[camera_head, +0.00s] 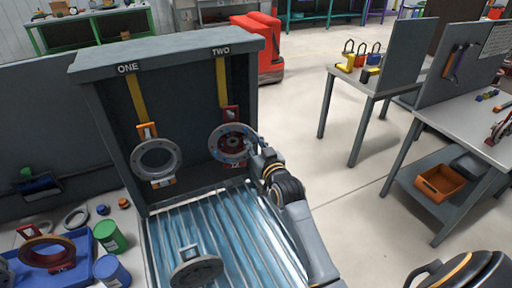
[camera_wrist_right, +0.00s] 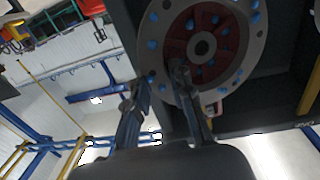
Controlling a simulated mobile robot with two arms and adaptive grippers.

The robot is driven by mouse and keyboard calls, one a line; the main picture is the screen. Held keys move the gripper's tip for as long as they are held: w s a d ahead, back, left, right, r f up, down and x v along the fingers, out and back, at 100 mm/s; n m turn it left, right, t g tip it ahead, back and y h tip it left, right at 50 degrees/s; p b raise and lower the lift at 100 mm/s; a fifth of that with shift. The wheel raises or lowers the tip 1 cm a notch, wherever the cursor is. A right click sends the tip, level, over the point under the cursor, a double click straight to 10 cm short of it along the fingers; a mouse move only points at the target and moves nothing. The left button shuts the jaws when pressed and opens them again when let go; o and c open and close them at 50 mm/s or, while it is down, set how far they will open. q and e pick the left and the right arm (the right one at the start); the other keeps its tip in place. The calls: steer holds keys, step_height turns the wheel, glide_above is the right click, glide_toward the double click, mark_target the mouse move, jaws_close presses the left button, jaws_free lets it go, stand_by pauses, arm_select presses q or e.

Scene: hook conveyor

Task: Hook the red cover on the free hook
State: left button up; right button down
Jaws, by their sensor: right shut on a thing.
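The red cover (camera_head: 232,146) is a round grey flange with blue spots, a red centre and a red handle on top. It is upright in front of the panel under the label TWO, at the lower end of the yellow strap (camera_head: 222,82). I cannot tell whether its handle is on the hook there. My right gripper (camera_head: 254,149) is shut on the cover's right edge. In the right wrist view the cover (camera_wrist_right: 232,52) fills the top, with the fingers (camera_wrist_right: 162,82) at its lower rim. My left gripper is not in view.
Under label ONE a grey ring with an orange handle (camera_head: 157,158) hangs. A grey cover (camera_head: 195,271) lies on the blue-grey roller conveyor (camera_head: 225,225) below. A blue tray (camera_head: 82,258) with an orange-red ring stands at left. Open floor lies right of the frame.

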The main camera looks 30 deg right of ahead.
steer(key=shift+w+d+r+b, duration=0.15)
steer(key=shift+w+b, duration=0.7)
steer(key=shift+w, duration=0.55)
steer(key=shift+w+f+b, duration=0.3)
steer(key=shift+w, duration=0.2)
steer(key=shift+w+f, duration=0.2)
steer(key=shift+f, duration=0.05)
